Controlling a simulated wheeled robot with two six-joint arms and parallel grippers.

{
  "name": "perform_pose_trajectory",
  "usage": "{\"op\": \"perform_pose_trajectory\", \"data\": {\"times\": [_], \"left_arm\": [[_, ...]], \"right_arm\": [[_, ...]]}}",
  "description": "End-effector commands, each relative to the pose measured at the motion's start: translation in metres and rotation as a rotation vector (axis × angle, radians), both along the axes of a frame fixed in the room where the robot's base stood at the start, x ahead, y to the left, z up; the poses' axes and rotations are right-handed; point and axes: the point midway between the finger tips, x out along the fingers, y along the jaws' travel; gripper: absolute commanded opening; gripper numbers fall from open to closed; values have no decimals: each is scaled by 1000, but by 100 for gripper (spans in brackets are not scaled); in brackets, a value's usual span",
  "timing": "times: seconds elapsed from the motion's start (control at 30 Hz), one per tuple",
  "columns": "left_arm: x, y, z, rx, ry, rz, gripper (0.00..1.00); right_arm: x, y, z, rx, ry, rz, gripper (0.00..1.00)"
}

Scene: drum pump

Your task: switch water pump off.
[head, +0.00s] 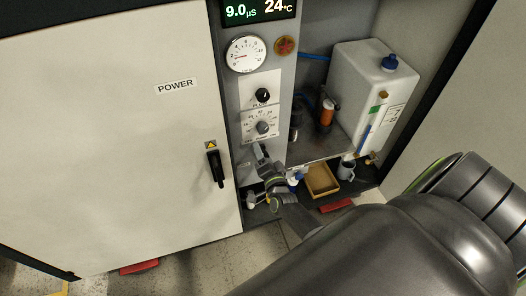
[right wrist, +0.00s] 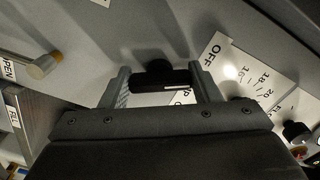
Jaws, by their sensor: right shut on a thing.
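The grey control panel (head: 281,70) stands right of the white cabinet door. My right gripper (head: 262,160) reaches its lower part, below two round knobs. In the right wrist view, its two fingers (right wrist: 161,84) are shut on a black bar-shaped switch knob (right wrist: 158,75), one at each end. An "OFF" label (right wrist: 210,57) shows beside the knob. A second label is partly covered by the right finger and only a "P" reads. In the head view my gripper hides this switch, so its exact angle is hard to tell there. My left gripper is not in view.
Above are a black knob (head: 263,95), a grey dial knob (head: 263,127), a gauge (head: 246,55) and a display (head: 258,9). A white tank (head: 368,85) stands right. A brown tray (head: 321,181) and grey mug (head: 346,168) sit below. A black door handle (head: 216,168) projects left.

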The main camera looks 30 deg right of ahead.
Motion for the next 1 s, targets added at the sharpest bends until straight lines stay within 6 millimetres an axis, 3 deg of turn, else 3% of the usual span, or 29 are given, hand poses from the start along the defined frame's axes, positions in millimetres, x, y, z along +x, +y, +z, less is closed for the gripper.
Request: {"op": "perform_pose_trajectory", "data": {"times": [0.53,0.57,0.7,1.0], "left_arm": [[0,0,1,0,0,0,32],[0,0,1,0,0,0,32],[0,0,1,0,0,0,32],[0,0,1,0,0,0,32]], "right_arm": [[-1,0,-2,-28,13,1,34],[-1,0,-2,-28,13,1,59],[-1,0,-2,-26,11,0,77],[-1,0,-1,-24,8,0,78]]}}
